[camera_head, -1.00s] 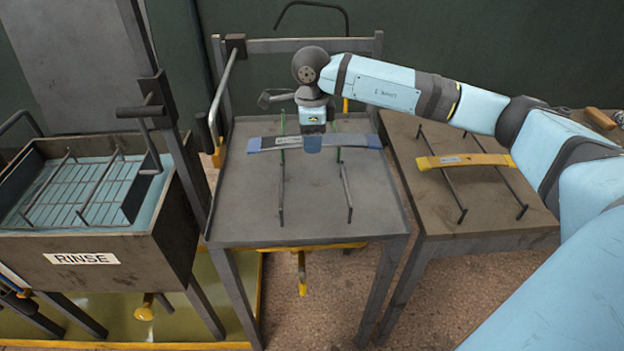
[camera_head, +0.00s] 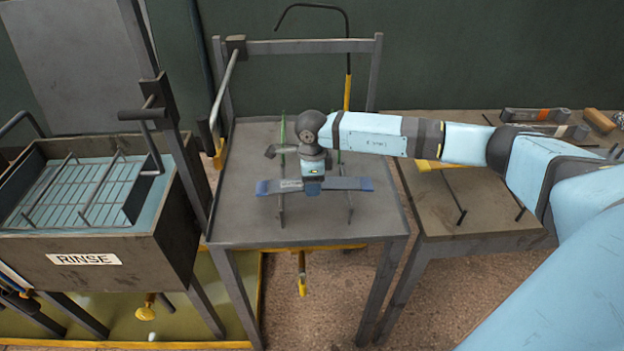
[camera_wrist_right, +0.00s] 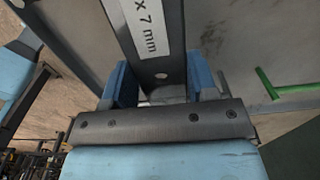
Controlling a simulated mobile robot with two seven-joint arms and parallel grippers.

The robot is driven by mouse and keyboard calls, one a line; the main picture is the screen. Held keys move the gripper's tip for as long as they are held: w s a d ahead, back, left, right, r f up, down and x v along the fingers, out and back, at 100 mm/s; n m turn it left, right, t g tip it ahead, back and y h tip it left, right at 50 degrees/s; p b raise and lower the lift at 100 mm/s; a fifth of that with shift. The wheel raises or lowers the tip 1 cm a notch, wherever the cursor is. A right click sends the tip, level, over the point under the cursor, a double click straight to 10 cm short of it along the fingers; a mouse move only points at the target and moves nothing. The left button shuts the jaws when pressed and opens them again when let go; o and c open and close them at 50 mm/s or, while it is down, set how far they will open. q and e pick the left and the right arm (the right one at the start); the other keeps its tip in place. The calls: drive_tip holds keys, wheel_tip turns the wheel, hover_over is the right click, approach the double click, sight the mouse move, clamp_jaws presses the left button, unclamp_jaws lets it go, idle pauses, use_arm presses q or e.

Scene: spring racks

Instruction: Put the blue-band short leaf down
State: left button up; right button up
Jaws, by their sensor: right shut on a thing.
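The blue-band short leaf (camera_head: 345,184) is a grey flat bar with blue ends, lying crosswise over the two rails (camera_head: 349,208) of the middle table. My right gripper (camera_head: 312,187) is shut on it near its middle, from above. In the right wrist view the leaf (camera_wrist_right: 158,75) with its white label runs between the blue fingers of my right gripper (camera_wrist_right: 163,90). I cannot tell whether the leaf touches the rails or hangs just above them. My left gripper is not in view.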

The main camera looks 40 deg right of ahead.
drive_tip(key=shift+r, duration=0.1)
drive_tip(key=shift+f+b, duration=0.4)
drive_tip(key=shift+b, duration=0.05)
drive_tip(key=o, duration=0.8)
drive_tip(key=shift+f, duration=0.1)
drive_tip(key=o, duration=0.4)
